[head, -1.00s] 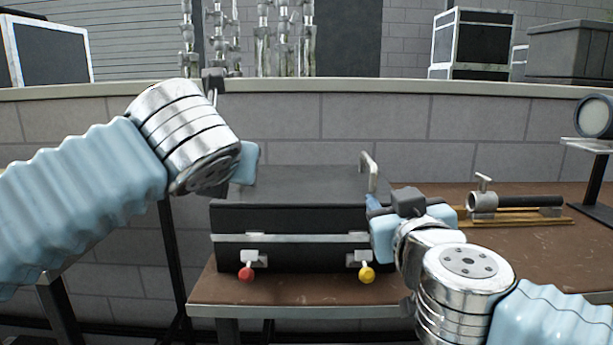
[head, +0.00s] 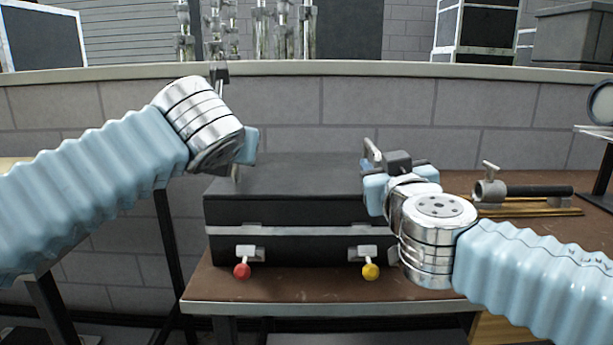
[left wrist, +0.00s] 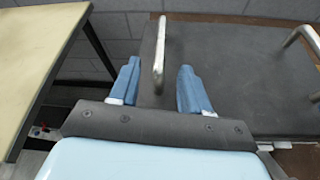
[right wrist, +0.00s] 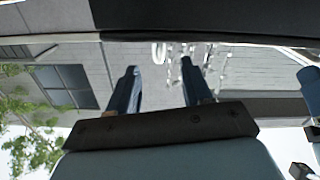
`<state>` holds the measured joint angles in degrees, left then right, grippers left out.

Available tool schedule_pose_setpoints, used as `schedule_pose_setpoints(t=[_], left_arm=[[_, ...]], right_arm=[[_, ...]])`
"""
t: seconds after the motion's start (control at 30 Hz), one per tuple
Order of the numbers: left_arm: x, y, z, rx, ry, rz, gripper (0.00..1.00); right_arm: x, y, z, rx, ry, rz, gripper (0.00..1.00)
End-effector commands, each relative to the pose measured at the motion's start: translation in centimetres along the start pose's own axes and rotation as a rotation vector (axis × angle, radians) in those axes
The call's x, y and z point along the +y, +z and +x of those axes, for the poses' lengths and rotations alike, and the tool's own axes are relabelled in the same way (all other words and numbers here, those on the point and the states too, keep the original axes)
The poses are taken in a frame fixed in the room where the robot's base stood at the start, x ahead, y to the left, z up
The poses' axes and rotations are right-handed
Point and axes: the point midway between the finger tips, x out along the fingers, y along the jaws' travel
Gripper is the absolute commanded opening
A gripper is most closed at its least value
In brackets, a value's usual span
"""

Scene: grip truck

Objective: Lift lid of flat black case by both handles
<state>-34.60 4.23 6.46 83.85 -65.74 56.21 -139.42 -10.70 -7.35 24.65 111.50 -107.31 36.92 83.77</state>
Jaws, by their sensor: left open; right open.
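The flat black case (head: 285,212) sits shut on the brown bench, with a light band around its front. Its left handle (left wrist: 160,52) is a metal bar on the lid; it stands between the fingers of my open left gripper (left wrist: 158,88), with gaps visible on both sides. The right handle shows at the right edge of the left wrist view (left wrist: 304,40) and in the head view (head: 372,152). My right gripper (head: 373,176) is open beside the lid's right end, close to that handle. The right wrist view shows no handle between its fingers (right wrist: 160,78).
A red-knobbed latch (head: 243,268) and a yellow-knobbed latch (head: 370,270) hang on the case front. A metal clamp with a black rod (head: 525,191) lies to the right on the bench (head: 290,288). A grey block wall (head: 300,100) stands behind.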

Motion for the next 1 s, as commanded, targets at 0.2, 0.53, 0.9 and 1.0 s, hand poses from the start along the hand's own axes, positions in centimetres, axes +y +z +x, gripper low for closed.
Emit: schedule_pose_setpoints(t=[0.2, 0.53, 0.9, 1.0], left_arm=[[0.0, 0.0, 4.3, 0.002, 0.001, -0.001, 0.47], [0.1, 0.0, 7.8, 0.0, 0.0, 0.0, 0.47], [0.0, 0.0, 8.0, 0.0, 0.0, 0.0, 0.42], [0.0, 0.0, 8.0, 0.0, -0.001, 0.0, 0.27]], right_arm=[[0.0, 0.1, 4.4, -0.002, -0.001, 0.001, 0.49], [0.0, 0.0, 7.8, 0.0, 0.0, 0.001, 0.49], [0.0, 0.0, 8.0, 0.0, 0.0, 0.0, 0.45], [0.0, 0.0, 8.0, 0.0, 0.0, 0.0, 0.29]])
